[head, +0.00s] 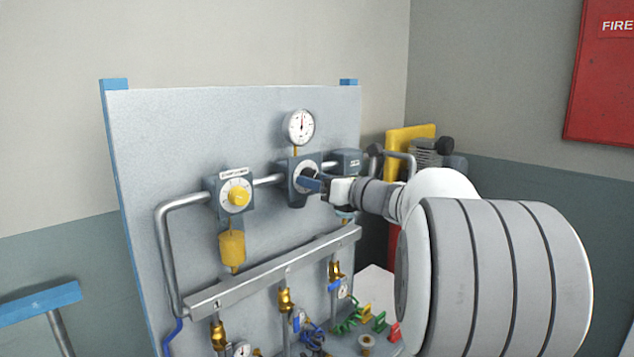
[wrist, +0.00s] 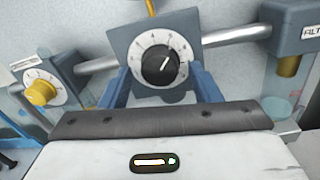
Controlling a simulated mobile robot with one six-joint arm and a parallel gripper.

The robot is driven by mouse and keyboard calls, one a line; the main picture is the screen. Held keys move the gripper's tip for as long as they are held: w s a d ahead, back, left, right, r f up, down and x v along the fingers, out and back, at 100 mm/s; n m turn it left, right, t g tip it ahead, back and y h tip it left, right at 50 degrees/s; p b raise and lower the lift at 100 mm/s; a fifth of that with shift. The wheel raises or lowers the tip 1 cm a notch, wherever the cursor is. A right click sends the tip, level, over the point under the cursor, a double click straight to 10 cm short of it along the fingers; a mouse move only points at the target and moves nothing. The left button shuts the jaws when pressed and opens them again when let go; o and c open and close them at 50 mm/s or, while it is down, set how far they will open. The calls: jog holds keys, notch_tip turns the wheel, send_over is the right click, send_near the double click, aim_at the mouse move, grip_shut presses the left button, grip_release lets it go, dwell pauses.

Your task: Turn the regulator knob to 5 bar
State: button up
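The black regulator knob (wrist: 160,66) sits on a white numbered dial on a dark blue-grey regulator body (head: 300,197). Its white mark points up and slightly right in the wrist view; the numbers are too small to read surely. My gripper (wrist: 160,73) faces the knob, with one blue finger to each side and visible gaps between fingers and knob.
A yellow knob (head: 239,197) on a similar dial sits left on the same pipe, with a yellow cylinder (head: 232,248) below. A filter unit (wrist: 290,30) is close on the right. A manifold bar (head: 275,270) with brass valves runs below.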

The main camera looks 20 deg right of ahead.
jog(key=c, duration=0.9)
jog(key=shift+f+n+b, duration=0.2)
jog(key=shift+n+b, duration=0.2)
jog(key=shift+b, duration=0.3)
jog(key=shift+r+n, duration=0.15)
jog(key=shift+n, duration=0.25)
jog(key=o, duration=1)
jog(key=shift+s, duration=0.1)
jog(key=b+v, duration=0.1)
jog(key=v, duration=0.6)
jog(key=shift+s+d+b, duration=0.25)
jog(key=shift+s+b, duration=0.05)
jog(key=shift+b, duration=0.1)
